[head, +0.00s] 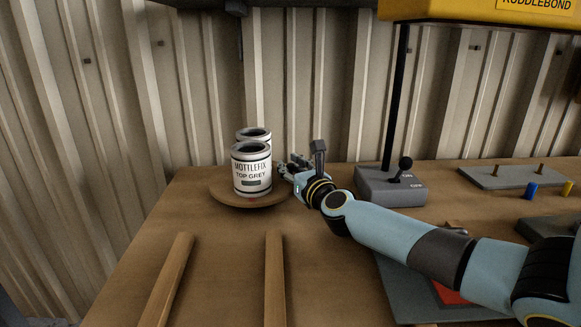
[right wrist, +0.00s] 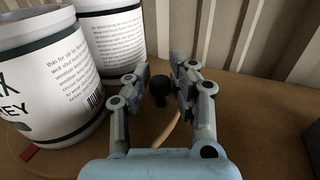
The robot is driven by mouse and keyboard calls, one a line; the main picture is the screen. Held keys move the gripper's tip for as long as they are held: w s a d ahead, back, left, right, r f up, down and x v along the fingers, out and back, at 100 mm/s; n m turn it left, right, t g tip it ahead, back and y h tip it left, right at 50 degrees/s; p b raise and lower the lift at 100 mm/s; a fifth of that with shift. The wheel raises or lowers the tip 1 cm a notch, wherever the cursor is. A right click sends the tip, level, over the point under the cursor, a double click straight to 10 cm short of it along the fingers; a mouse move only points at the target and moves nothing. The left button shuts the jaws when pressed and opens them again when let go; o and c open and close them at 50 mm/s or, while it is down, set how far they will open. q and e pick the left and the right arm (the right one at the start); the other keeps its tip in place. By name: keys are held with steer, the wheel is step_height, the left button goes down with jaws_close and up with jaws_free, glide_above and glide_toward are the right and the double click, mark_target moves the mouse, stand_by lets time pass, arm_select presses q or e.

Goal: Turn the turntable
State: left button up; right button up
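The turntable (head: 222,193) is a round wooden disc on the bench, with a small red mark on its front rim. A white can labelled "MOTTLEFIX TOP GREY" (head: 251,172) stands on it, with a second can (head: 254,133) partly hidden behind. In the right wrist view, a dark round-headed knob (right wrist: 158,88) stands near the turntable's edge, between the fingers. My right gripper (head: 290,168) is at the turntable's right side. It also shows in the right wrist view (right wrist: 162,78), its fingers apart with gaps beside the knob; whether either touches it is unclear. My left gripper is out of view.
A grey switch box (head: 391,186) with a black lever and post stands right of my right gripper. Two wooden rails (head: 275,280) lie on the front of the bench. A grey pegged plate (head: 520,176) is at the right. A corrugated wall closes the back.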

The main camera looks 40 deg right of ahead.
jaws_close()
steer(key=shift+a, duration=0.1)
stand_by(0.5)
